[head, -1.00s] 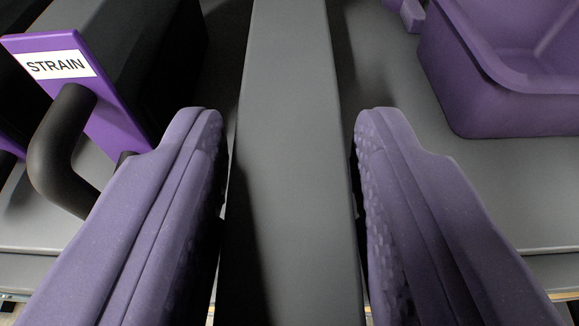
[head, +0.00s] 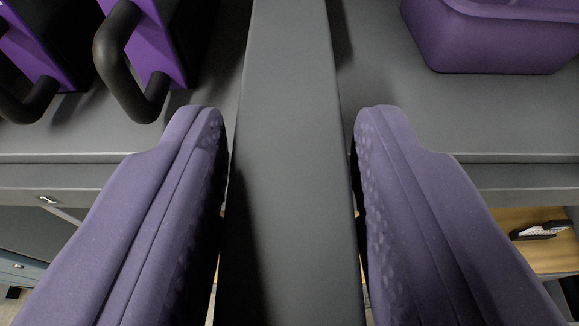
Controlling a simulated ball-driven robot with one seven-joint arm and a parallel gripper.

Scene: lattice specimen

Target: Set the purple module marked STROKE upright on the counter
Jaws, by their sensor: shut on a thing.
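My gripper (head: 287,115) is shut on a long dark grey block (head: 288,210), with one purple padded finger on each side. The block runs from the top to the bottom of the head view, and its far and near ends are out of sight. No STROKE mark shows on it, so I cannot tell from its visible face whether it is the STROKE module. The grey counter (head: 440,125) lies beneath, its front edge crossing behind the fingers. Whether the block touches the counter cannot be seen.
Two purple-fronted black modules with black handles (head: 110,60) (head: 38,105) stand on the counter at upper left. A purple bin (head: 480,50) stands at upper right. Counter between bin and block is bare. Below right, a small black-and-white object (head: 540,231) lies on a wooden surface.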

